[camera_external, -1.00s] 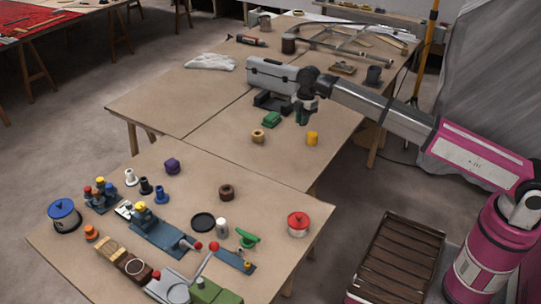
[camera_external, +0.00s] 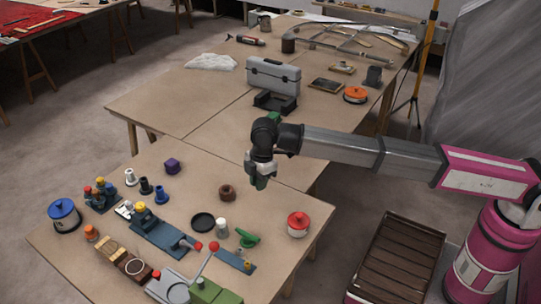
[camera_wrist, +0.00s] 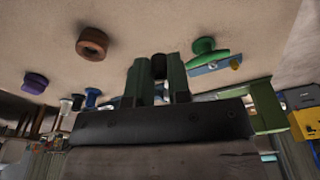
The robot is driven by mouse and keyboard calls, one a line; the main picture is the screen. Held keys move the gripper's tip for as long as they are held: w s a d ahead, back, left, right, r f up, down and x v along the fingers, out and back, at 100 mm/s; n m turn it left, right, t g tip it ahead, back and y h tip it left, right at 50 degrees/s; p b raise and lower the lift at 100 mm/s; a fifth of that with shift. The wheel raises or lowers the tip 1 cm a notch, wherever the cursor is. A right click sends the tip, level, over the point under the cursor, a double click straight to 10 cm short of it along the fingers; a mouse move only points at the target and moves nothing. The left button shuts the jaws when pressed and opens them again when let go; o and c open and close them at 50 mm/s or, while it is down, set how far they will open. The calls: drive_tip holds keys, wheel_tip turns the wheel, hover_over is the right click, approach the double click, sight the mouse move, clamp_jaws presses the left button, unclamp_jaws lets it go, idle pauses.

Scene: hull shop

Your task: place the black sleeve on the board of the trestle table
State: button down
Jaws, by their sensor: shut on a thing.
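My gripper (camera_external: 259,183) hangs fingers down above the back right part of the near trestle table's board (camera_external: 190,160). In the wrist view its green fingers (camera_wrist: 159,78) are shut on a small dark cylinder, the black sleeve (camera_wrist: 158,66), clear of the board. The sleeve is too small and covered to make out in the external view. Bare board shows beside the gripper, between a brown ring (camera_external: 227,191) and a red-lidded pot (camera_external: 298,224). The brown ring is also in the wrist view (camera_wrist: 92,42), left of the fingers.
A black round dish (camera_external: 203,222), a white cylinder (camera_external: 221,227) and a green piece (camera_external: 248,240) stand nearer the front. Small spools (camera_external: 146,187) and a purple block (camera_external: 172,165) are at left. A toolbox (camera_external: 273,76) stands on the table behind. My arm hides part of that table.

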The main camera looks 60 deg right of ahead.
drive_tip(key=s+a+m, duration=0.1)
drive_tip(key=s+a, duration=0.4)
drive_tip(key=a, duration=0.5)
drive_tip(key=s+a, duration=0.6)
drive_tip(key=a, duration=0.4)
hover_over(227, 248)
drive_tip(key=f, duration=0.7)
drive_tip(key=shift+s+d, duration=0.2)
drive_tip(key=shift+f, duration=1.95)
drive_tip(key=shift+f, duration=0.15)
drive_tip(key=c, duration=1.4)
unclamp_jaws()
drive_tip(key=shift+o, duration=0.2)
wheel_tip(227, 248, up, 12)
drive_tip(key=d, duration=0.1)
drive_tip(key=shift+s+d, duration=0.35)
